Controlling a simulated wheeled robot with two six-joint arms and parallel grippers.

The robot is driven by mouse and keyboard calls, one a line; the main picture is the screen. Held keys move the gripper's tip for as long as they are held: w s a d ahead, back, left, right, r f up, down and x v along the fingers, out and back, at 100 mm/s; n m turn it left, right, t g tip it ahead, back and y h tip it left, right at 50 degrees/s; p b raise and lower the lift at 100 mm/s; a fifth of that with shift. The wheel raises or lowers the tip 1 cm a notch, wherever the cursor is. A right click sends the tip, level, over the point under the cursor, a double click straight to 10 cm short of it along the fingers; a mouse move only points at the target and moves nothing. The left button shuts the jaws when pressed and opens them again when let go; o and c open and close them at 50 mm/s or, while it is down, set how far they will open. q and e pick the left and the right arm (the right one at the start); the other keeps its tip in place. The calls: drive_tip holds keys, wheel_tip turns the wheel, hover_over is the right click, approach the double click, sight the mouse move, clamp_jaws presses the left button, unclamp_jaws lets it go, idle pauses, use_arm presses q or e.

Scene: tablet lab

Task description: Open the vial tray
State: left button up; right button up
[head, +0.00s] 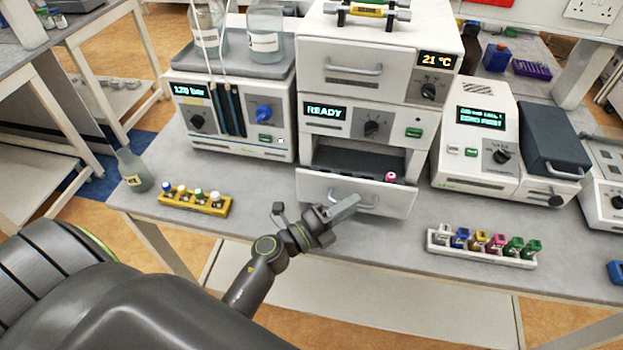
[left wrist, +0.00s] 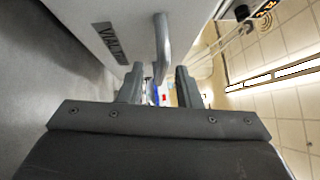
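The vial tray (head: 395,201) is a white drawer pulled partly out of the lower front of the white instrument in the middle. A pink-capped vial (head: 390,177) stands inside it at the right. The drawer's bar handle (head: 368,207) is on its front. My left gripper (head: 343,208) is at the left part of this handle. In the left wrist view the fingers (left wrist: 158,85) are apart, with the handle (left wrist: 162,45) between their tips and gaps on both sides. The drawer front (left wrist: 105,30) there bears a partly hidden "VIAL T" label. My right gripper is out of view.
A yellow rack of vials (head: 195,204) stands left of the drawer on the grey bench. A white rack of coloured-cap vials (head: 480,249) stands to the right. A glass bottle (head: 134,172) is at the bench's left end. A closed drawer (head: 350,76) is above.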

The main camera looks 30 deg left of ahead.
use_arm(q)
drive_tip(key=b+v, duration=0.7)
drive_tip(key=v, duration=1)
drive_tip(key=shift+a, duration=0.15)
drive_tip(key=shift+s+f, duration=0.1)
